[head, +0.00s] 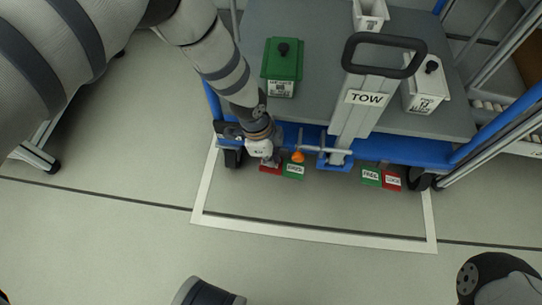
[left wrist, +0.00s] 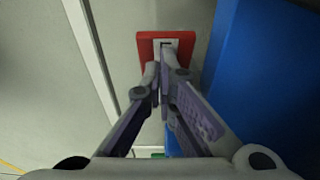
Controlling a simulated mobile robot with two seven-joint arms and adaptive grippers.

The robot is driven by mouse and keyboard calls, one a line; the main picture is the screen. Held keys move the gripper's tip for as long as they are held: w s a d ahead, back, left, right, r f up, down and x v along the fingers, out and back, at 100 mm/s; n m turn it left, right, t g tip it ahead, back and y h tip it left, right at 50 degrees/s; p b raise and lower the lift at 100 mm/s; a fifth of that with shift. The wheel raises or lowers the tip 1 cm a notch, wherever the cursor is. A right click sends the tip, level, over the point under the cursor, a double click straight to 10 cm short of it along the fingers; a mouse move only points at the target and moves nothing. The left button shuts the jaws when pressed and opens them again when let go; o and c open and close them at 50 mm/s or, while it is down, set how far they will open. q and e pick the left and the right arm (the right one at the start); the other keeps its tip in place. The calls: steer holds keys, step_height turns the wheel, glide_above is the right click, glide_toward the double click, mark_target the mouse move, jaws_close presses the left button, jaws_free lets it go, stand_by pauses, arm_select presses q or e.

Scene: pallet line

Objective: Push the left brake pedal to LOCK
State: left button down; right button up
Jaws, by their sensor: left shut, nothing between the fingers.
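The left brake pedal is low on the cart's front, with a red pad (head: 267,169) and a green pad (head: 293,172) side by side. My left gripper (head: 274,159) points down over the red pad and partly hides it and its label. In the left wrist view the closed, empty fingers (left wrist: 163,76) reach toward the red pad (left wrist: 145,48), which has a white label. Whether the fingertips touch it, I cannot tell. A sliver of green (left wrist: 150,155) shows lower down. My right gripper is not in view.
The grey cart (head: 315,50) has a blue frame and a TOW handle (head: 385,60). A second pedal pair, green FREE (head: 370,177) and red (head: 392,181), is at the right. An orange knob (head: 298,156) is close beside my gripper. Floor inside the white outline (head: 310,234) is clear.

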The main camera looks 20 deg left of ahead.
arm_select(q)
steer(key=shift+s+a+f, duration=0.15)
steer(key=shift+a+f, duration=0.2)
steer(key=shift+a, duration=0.05)
stand_by(0.6)
steer(key=shift+a+f, duration=0.1)
steer(key=shift+s+a+f+b, duration=0.15)
steer(key=shift+a+f+b, duration=0.15)
steer(key=shift+a+f, duration=0.25)
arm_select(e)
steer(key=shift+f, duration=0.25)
arm_select(q)
steer(key=shift+d+f, duration=0.1)
